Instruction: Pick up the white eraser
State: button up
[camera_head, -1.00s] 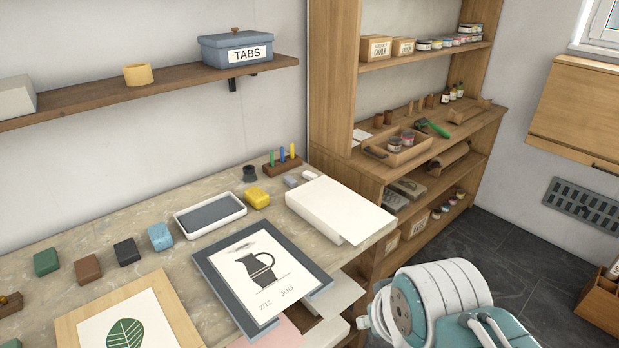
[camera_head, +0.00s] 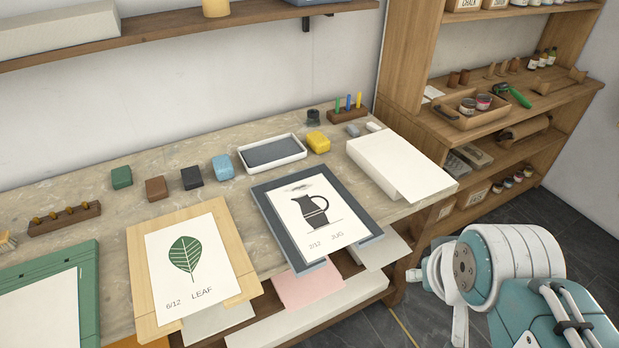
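A small white block (camera_head: 374,127), which looks like the white eraser, lies at the back right of the stone-topped bench (camera_head: 215,140). It is just behind the thick stack of white paper (camera_head: 385,160) and to the right of a small grey block (camera_head: 353,130). The paper stack stands close in front of it. My teal and white arm shows at the lower right, in front of the bench and well away from the white block. My gripper itself is not in view.
A yellow block (camera_head: 318,142), a pen rack (camera_head: 347,115) and a dark inkwell (camera_head: 313,118) stand near the white block. Prints marked JUG (camera_head: 318,215) and LEAF (camera_head: 188,262) lie along the bench front. A wooden shelf unit (camera_head: 400,70) stands right of the bench.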

aim_at(370, 126)
jog(key=i+l+u, duration=0.3)
jog(key=l, duration=0.25)
jog(key=i+l+u, duration=0.15)
jog(key=i+l, duration=0.15)
jog(key=i+l+u, duration=0.1)
jog(key=l, duration=0.3)
jog(key=i+l+u, duration=0.15)
jog(key=l, duration=0.2)
jog(key=i+l+u, duration=0.15)
jog(key=l, duration=0.2)
jog(key=i+l+u, duration=0.15)
jog(key=l, duration=0.25)
